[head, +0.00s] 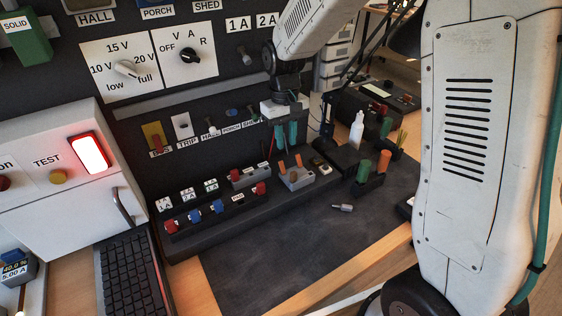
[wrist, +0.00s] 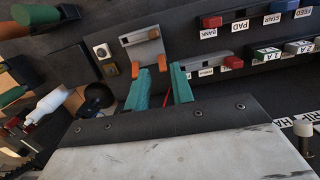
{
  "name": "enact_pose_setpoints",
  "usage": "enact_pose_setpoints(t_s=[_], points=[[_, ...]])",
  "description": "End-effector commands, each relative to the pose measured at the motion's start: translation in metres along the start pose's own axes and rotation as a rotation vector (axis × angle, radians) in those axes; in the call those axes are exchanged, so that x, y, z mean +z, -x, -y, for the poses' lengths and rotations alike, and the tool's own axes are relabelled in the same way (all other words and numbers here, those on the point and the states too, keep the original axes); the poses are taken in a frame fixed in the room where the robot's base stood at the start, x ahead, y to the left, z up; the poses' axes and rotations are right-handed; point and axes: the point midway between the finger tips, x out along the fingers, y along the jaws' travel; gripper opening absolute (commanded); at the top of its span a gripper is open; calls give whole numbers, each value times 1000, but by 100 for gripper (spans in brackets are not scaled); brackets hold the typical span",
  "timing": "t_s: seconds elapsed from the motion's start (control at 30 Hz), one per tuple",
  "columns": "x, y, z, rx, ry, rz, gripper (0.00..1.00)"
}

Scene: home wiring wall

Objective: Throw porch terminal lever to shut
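A grey terminal block (head: 296,181) with two upright orange levers sits on the dark bench ledge. In the wrist view the block (wrist: 146,47) shows one orange lever (wrist: 135,69) just left of my fingers and another orange lever (wrist: 162,62) between the fingertips. I cannot read a porch label on the block. My gripper (head: 286,144) points down above and behind the block in the head view. Its teal fingers (wrist: 162,72) are apart with a clear gap. I cannot tell whether a finger touches either lever.
A grey block with a red lever (head: 260,188) stands left of the terminal. Blue and red levers (head: 193,216) line the ledge. A white bottle (head: 357,130) and green and orange handled tools (head: 363,170) stand right. The dark mat (head: 290,240) in front is mostly clear.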

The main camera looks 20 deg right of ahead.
Motion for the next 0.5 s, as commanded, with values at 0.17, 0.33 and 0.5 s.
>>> enact_pose_setpoints(t_s=[0.17,0.33,0.5], points=[[-32,8,-3,9,25,-95,24],[-33,-14,-3,9,27,-92,24],[-36,-49,-3,9,27,-90,24]])
